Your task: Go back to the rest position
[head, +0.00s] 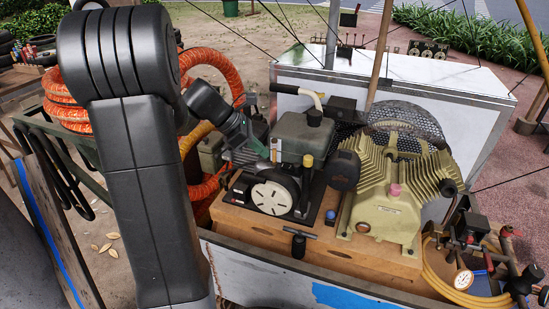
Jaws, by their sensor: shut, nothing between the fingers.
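My arm fills the left of the head view, and its wrist reaches right towards the small engine. My gripper (247,156) is at the engine's left side, close to it, shut and empty. I cannot tell whether it touches the engine. The engine (272,190) has a pale round slotted cover and a dark grey tank (302,135) on top.
A black mesh guard (405,120) stands behind the pump. A white box (455,88) is at the back. Orange hose (222,69) coils behind my arm. A gauge (463,280), valves and yellow hose crowd the right front. A black T-handle (298,243) stands at the board's front.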

